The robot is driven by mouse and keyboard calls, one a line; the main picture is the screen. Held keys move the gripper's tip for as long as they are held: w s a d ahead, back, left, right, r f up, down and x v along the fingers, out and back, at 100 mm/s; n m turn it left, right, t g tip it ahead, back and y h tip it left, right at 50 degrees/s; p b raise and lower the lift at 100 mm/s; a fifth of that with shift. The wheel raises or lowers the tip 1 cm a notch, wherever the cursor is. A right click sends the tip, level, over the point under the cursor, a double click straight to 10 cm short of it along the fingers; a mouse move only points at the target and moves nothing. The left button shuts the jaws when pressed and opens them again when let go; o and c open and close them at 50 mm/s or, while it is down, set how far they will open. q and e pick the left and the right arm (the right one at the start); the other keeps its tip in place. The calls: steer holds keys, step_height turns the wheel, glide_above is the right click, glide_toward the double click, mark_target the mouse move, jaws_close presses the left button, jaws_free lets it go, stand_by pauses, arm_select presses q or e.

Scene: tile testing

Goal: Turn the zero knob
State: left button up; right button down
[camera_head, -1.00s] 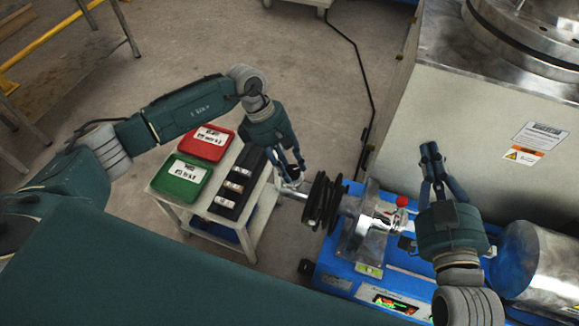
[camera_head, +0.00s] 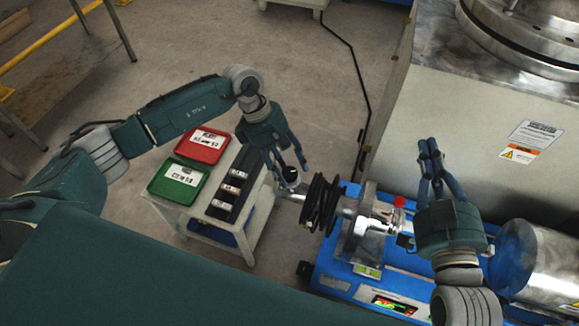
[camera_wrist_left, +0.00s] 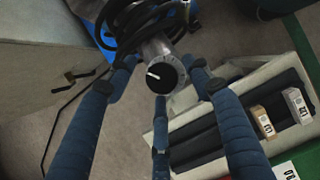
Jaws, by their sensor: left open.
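The knob (camera_wrist_left: 160,77) is a round black face with a white mark, on the end of a metal cylinder in the left wrist view. It also shows in the head view as a dark round end (camera_head: 291,174). My left gripper (camera_head: 293,175) is open, with its fingers spread around the knob's end. In the left wrist view its fingers (camera_wrist_left: 162,95) surround the knob with visible gaps; contact cannot be told. My right gripper (camera_head: 431,146) is above the blue machine, its fingertips close together; its exact opening is unclear.
Black coiled cable (camera_head: 321,203) hangs just right of the knob. A white cart (camera_head: 262,205) with a red box (camera_head: 202,146), a green box (camera_head: 178,180) and a black rack (camera_head: 237,178) stands left. The blue machine (camera_head: 330,283) and a large pale cabinet (camera_head: 487,95) are right.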

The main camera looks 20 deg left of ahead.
arm_select(q)
steer(key=v, duration=1.1)
steer(key=shift+r, duration=0.4)
